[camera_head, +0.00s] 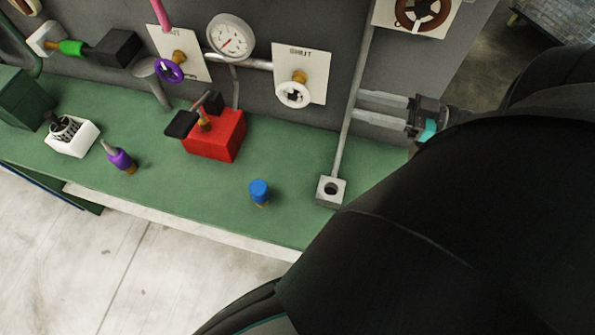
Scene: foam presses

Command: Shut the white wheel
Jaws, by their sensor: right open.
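The white wheel (293,95) is a small round handwheel in front of a pale plate marked "SHUT" (315,68) on the grey wall. A brass stem (299,77) shows just above the wheel. My right gripper (357,106) is to the right of the wheel, apart from it. Its two grey fingers point left, spread with a gap between them and nothing visible in it. The fingertips appear close to a vertical grey pipe; I cannot tell whether they touch. My left gripper is out of view.
A purple wheel (169,71) and a gauge (230,37) are left of the white wheel. The green bench (225,190) holds a red box (215,138), a blue-topped piece (259,192) and a purple piece (122,160). The pipe (350,120) ends in a grey block (330,191).

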